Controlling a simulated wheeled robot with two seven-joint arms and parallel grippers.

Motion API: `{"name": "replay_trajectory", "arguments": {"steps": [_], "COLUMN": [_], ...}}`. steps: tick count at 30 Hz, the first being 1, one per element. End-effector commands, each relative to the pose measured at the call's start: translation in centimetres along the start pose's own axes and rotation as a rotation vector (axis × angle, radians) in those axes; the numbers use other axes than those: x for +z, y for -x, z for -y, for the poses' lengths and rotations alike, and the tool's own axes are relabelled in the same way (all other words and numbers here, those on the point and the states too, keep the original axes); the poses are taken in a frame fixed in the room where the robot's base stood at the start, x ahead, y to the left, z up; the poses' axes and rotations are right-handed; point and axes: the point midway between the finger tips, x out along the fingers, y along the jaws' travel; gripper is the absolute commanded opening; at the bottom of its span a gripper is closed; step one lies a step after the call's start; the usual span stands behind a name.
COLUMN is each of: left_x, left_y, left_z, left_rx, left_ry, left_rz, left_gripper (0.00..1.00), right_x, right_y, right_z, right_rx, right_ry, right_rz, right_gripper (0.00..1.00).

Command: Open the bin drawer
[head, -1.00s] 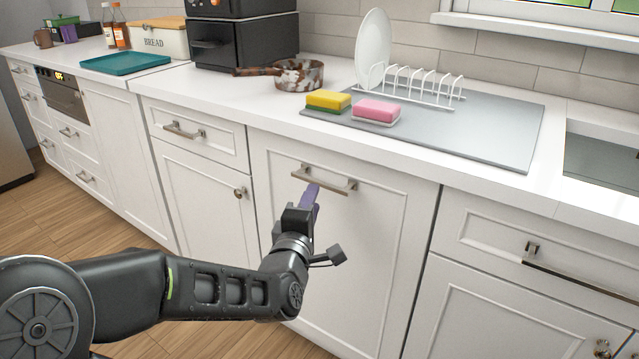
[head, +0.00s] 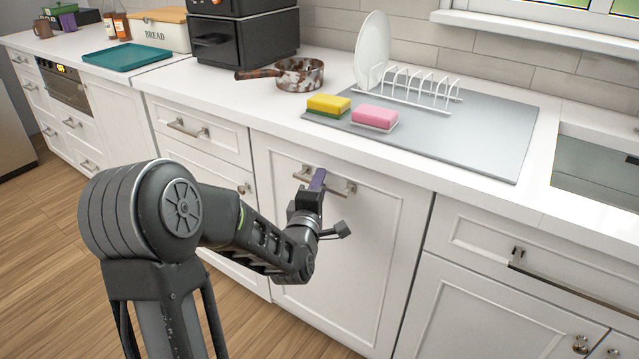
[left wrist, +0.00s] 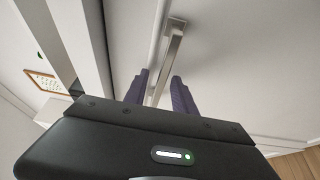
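The bin drawer (head: 345,250) is a tall white panelled front under the counter, with a horizontal metal handle (head: 341,186) near its top. It looks shut, flush with its neighbours. My left gripper (head: 317,180) is at this handle and covers its middle in the head view. In the left wrist view, the purple fingers (left wrist: 160,90) stand apart on either side of the handle bar (left wrist: 172,52), with a small gap visible beside it. The gripper looks open around the bar, not clamped. My right gripper is not in view.
A yellow sponge (head: 328,104), a pink sponge (head: 375,117) and a dish rack (head: 415,88) are on the counter above the drawer. A drawer with a handle (head: 188,128) is to the left, and another cabinet (head: 500,300) to the right. The wooden floor (head: 50,250) is clear.

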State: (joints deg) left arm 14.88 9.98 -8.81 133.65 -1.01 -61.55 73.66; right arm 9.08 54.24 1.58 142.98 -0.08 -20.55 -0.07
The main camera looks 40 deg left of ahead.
Motion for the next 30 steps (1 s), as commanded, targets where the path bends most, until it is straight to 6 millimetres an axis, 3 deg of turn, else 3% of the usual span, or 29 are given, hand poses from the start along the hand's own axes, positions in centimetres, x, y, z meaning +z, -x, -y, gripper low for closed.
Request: {"name": "replay_trajectory", "arguments": {"steps": [8, 20, 30], "left_x": [0.01, 0.02, 0.02], "left_y": [-0.1, -0.08, -0.07], "left_z": [0.01, 0.01, 0.03], "left_rx": [-0.001, -0.001, -0.002], "left_ry": [0.0, 0.0, 0.0], "left_rz": [0.0, 0.0, 0.0], "left_gripper": [0.32, 0.0, 0.0], "right_x": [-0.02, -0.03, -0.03], "right_y": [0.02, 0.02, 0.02], "right_z": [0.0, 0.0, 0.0], "right_rx": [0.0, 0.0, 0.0], "right_ry": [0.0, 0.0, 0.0], "right_rz": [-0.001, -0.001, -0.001], "right_gripper": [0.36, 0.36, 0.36]}}
